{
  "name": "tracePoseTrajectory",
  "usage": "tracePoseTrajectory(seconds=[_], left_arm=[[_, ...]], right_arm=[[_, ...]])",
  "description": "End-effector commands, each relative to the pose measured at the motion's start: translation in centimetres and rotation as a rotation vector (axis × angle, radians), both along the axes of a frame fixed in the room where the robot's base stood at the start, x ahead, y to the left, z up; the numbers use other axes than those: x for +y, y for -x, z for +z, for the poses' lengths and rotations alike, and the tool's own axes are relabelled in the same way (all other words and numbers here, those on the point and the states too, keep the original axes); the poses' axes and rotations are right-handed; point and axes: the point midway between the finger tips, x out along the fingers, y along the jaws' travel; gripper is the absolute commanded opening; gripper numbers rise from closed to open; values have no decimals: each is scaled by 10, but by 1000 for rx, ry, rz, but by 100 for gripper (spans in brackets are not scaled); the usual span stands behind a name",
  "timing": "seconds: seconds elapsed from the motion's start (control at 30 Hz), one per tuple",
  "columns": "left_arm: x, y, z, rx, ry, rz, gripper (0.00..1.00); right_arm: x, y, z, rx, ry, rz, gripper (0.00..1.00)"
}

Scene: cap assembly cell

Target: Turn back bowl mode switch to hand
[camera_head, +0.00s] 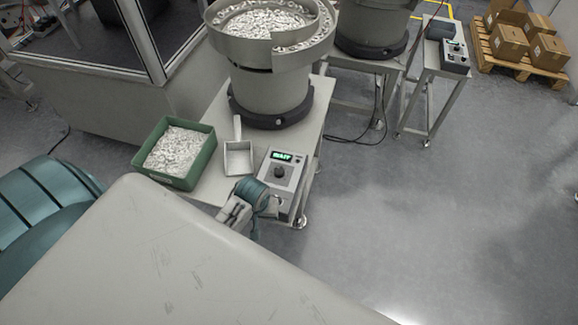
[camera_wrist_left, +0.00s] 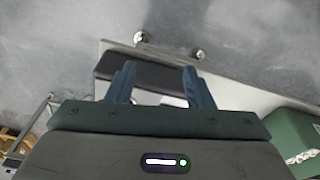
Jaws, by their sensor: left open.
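A grey control box (camera_head: 286,171) with a green lit display, a dark round knob and a small part lower down stands on the near bowl's table. My left gripper (camera_head: 262,202) is at the box's lower left edge, partly covering its front. In the left wrist view my left gripper (camera_wrist_left: 160,83) has its two blue fingers spread apart with nothing held; a dark box side (camera_wrist_left: 150,73) shows beyond and between them. A second control box (camera_head: 455,58) stands on the stand by the far bowl. Its switch is too small to read. My right gripper is out of view.
The near bowl feeder (camera_head: 268,88) holds pale parts. A far bowl (camera_head: 370,38) stands behind it. A green bin (camera_head: 197,178) and a scoop (camera_head: 238,158) sit left of the near box. Boxes on a pallet (camera_head: 525,68) are far right. Floor at right is clear.

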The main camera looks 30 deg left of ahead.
Motion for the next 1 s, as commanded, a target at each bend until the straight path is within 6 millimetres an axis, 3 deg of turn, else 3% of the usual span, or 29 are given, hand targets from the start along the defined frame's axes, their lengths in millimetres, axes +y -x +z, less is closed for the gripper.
tracePoseTrajectory(seconds=[0.03, 0.1, 0.43, 0.57, 0.77, 1.0], left_arm=[[-1, -8, 18, -1, 7, 35, 47], [-2, -17, 35, 11, 20, 100, 47], [-6, -63, 100, 85, 73, 446, 47], [-7, -72, 116, 109, 80, 537, 47], [-8, -72, 105, 120, 81, 561, 47], [-7, -72, 60, 121, 80, 560, 47]], right_arm=[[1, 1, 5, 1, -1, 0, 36], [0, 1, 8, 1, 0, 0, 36], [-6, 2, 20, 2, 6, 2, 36], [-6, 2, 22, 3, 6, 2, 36], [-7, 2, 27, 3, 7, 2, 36], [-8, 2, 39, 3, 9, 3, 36]])
